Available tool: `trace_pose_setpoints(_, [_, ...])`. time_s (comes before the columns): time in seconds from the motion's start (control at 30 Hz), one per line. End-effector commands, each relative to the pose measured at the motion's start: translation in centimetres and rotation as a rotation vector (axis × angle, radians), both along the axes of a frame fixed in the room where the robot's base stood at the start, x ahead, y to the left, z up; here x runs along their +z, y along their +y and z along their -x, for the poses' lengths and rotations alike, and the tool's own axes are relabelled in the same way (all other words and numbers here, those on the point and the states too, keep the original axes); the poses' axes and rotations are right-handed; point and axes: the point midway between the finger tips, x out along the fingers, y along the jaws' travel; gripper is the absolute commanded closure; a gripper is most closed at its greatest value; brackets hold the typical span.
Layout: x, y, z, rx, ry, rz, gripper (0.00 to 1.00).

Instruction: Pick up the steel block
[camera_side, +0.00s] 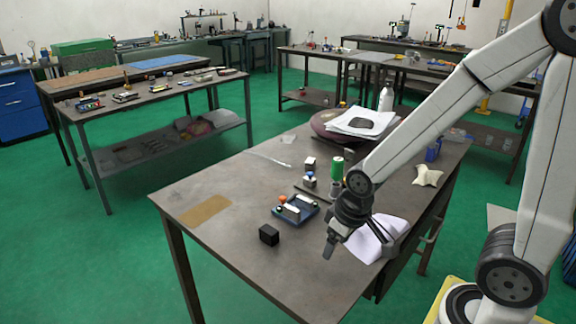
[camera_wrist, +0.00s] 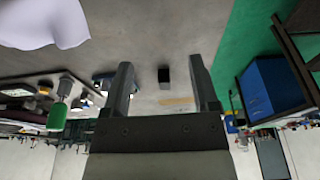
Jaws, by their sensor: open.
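A small dark block (camera_side: 269,235), which I take to be the steel block, sits alone on the table near its front left part. In the wrist view the block (camera_wrist: 164,76) shows between my two fingers, beyond them and clear of both. My gripper (camera_side: 329,246) is in the air to the right of the block in the side view, pointing down. In the wrist view my gripper (camera_wrist: 161,66) has its fingers wide apart, with nothing held between them.
A blue fixture (camera_side: 305,216) with pale cylinders and an orange ball stands just behind the block. A green can (camera_side: 337,169) and small blocks (camera_side: 310,162) stand farther back. A white cloth (camera_side: 366,243) lies right of my gripper. The table left of the block is bare around a tan patch (camera_side: 205,211).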

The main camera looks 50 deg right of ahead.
Motion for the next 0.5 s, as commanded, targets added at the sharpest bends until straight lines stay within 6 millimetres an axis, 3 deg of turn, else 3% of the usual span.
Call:
trace_pose_setpoints(0.27, [0.6,-1.5,-4.3,-0.078,-0.025,-0.012,0.23])
trace_pose_setpoints(0.5, [1.3,-5.1,-11.3,-0.207,-0.068,-0.032,0.23])
